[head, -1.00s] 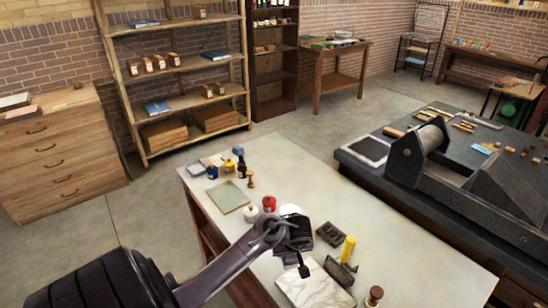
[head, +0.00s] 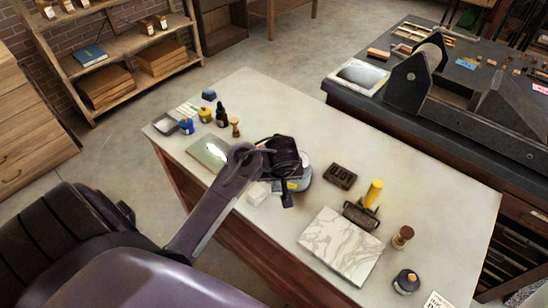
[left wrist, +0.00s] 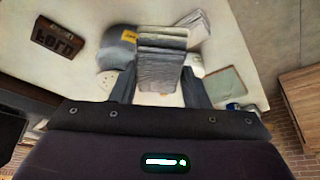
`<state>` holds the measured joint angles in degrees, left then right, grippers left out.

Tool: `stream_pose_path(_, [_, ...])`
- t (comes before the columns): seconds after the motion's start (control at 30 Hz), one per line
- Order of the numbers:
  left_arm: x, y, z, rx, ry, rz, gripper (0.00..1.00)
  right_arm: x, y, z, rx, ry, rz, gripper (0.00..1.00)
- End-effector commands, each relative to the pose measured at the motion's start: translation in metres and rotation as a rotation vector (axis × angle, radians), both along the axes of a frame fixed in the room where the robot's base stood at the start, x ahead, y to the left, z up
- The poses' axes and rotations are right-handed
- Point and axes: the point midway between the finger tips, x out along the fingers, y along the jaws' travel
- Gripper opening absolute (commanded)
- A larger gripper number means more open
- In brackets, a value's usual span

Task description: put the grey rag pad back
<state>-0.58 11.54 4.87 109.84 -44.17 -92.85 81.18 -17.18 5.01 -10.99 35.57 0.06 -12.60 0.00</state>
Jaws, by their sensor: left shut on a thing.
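My left gripper (left wrist: 160,92) is shut on the grey rag pad (left wrist: 160,68), a thick layered grey block standing out between the fingers in the left wrist view. In the head view my left gripper (head: 288,172) is over the white-topped table (head: 330,125), and its dark body hides most of the pad there. Just beyond the pad is a grey round thing with a yellow label (left wrist: 117,45), which also shows beside the gripper in the head view (head: 301,181). I cannot tell whether the pad touches the table. My right gripper is not in view.
A dark type block (head: 342,176), a yellow-handled roller (head: 371,194), a marbled slab (head: 341,246), a wooden stamp (head: 402,237) and a dark bottle (head: 406,282) lie to the right. Several small bottles and a greenish plate (head: 208,152) are at the left end. The back middle is clear.

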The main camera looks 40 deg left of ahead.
Motion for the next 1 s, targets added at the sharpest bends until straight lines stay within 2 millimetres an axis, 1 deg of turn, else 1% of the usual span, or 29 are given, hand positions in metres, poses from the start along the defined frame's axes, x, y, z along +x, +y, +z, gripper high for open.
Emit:
stream_pose_path(0.03, [-0.001,0.003,-0.018,0.010,0.006,-0.003,0.23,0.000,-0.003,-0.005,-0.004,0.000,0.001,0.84])
stream_pose_path(0.17, [0.000,0.003,-0.054,0.009,0.004,-0.004,0.23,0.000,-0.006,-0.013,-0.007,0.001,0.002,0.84])
stream_pose_path(0.3, [0.000,0.003,-0.086,0.007,0.003,-0.001,0.23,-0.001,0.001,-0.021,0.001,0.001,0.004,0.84])
stream_pose_path(0.4, [0.000,0.002,-0.100,0.004,0.001,0.000,0.23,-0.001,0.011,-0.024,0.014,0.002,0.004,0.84])
stream_pose_path(0.53, [0.000,0.001,-0.109,0.000,-0.001,0.001,0.23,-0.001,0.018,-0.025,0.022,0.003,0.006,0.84])
stream_pose_path(0.7, [0.000,0.002,-0.133,0.003,0.000,0.001,0.23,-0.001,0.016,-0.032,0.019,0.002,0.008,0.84])
stream_pose_path(0.8, [0.000,0.002,-0.143,0.003,0.000,0.001,0.23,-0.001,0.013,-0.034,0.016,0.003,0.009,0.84])
stream_pose_path(1.0, [0.000,0.002,-0.146,-0.001,-0.002,0.004,0.23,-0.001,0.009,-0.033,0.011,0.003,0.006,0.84])
